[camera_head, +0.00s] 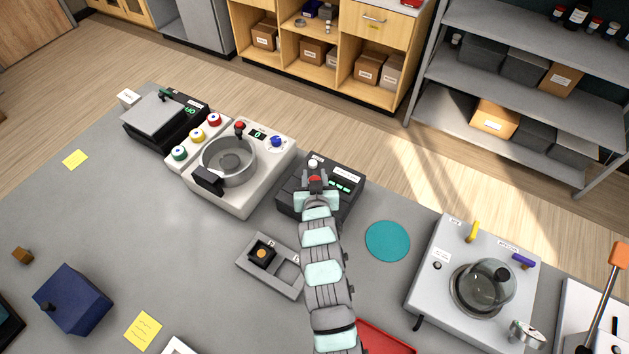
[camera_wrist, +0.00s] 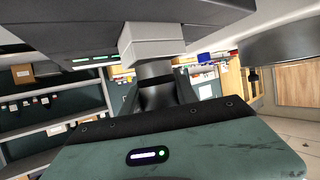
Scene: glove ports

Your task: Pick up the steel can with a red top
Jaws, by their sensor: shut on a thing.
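The red top of the steel can (camera_head: 315,179) shows at the tip of my gripper (camera_head: 316,188) in the head view, over the black device with green displays (camera_head: 345,183). My gripper is shut on the can. The can's sides are mostly hidden by the gripper and arm in that view. In the wrist view a dark, shiny cylinder (camera_wrist: 158,92) shows beyond the green panel; I cannot tell whether it is the can. I cannot tell whether the can touches the device.
The white machine with a round bowl (camera_head: 230,160) stands just left of the device. A grey holder with a dark block (camera_head: 270,265) lies in front. A teal disc (camera_head: 388,241) lies right, then a white unit with a glass-covered bowl (camera_head: 440,285). The bench left of the holder is mostly clear.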

